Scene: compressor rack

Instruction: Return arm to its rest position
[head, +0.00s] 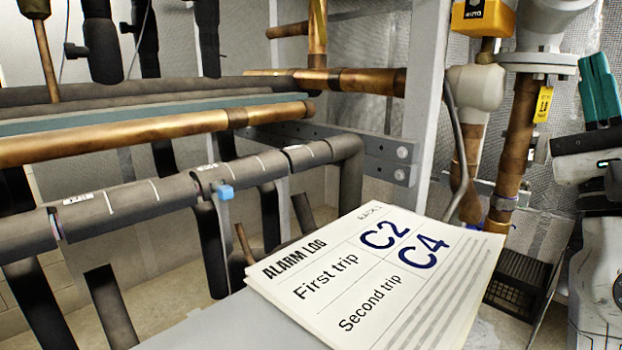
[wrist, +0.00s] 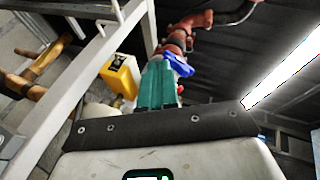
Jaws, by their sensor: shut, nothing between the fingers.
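My gripper (head: 596,62) is at the right edge of the head view, raised with its teal fingers pointing up. In the wrist view its teal fingers (wrist: 162,68) are together, with nothing between them. My white arm hangs below it at the right edge of the head view, partly cut off by the frame. The gripper stands to the right of the copper riser and its yellow tag (head: 543,104), and looks clear of them.
An alarm log sheet (head: 340,290) reading C2 and C4 lies front centre. Copper pipe (head: 130,137) and dark insulated pipes (head: 120,203) run across the left. A grey upright (head: 424,110) stands mid-view. A yellow box (head: 483,18) and white valve body (head: 545,62) are near the gripper.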

